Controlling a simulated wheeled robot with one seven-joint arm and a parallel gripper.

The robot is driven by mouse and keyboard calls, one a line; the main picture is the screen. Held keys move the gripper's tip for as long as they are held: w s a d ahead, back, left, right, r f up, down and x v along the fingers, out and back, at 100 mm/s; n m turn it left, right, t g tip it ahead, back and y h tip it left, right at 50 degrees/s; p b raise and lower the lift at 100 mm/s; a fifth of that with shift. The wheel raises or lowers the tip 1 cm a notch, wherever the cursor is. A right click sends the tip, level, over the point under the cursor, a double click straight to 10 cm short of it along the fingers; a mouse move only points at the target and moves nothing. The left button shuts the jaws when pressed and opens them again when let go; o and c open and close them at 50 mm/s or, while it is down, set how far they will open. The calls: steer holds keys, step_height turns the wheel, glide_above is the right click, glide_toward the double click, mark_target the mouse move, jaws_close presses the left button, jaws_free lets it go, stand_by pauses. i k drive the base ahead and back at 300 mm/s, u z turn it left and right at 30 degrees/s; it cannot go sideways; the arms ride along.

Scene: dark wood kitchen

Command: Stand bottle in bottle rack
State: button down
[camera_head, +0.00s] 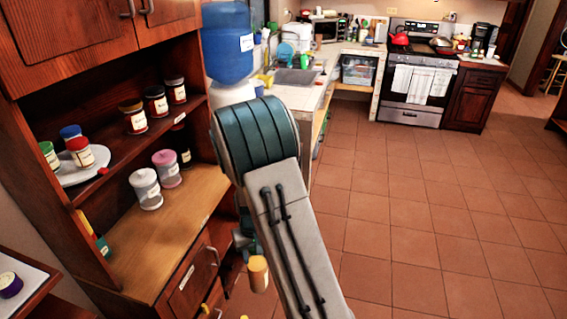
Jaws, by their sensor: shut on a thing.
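My arm reaches up from the bottom middle and bends over in front of the cabinet. My gripper (247,246) shows only in part, to the left of my forearm. It is shut on a small bottle (258,274) with a yellow top and a pale body, which hangs just below it beside the cabinet front. The fingertips are mostly hidden. No bottle rack can be made out for certain. A round white tray (69,179) with several lidded jars stands on the left shelf.
The wooden cabinet (150,250) fills the left, with jars on its shelf and two lidded canisters (146,189) on its counter. A blue water jug (228,45) stands behind my arm. The tiled floor (440,210) on the right is clear.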

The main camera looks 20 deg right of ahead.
mark_target(227, 258)
steer(key=z, duration=0.35)
steer(key=i, duration=0.5)
steer(key=z, duration=0.55)
steer(key=i, duration=1.85)
steer(key=u, duration=0.4)
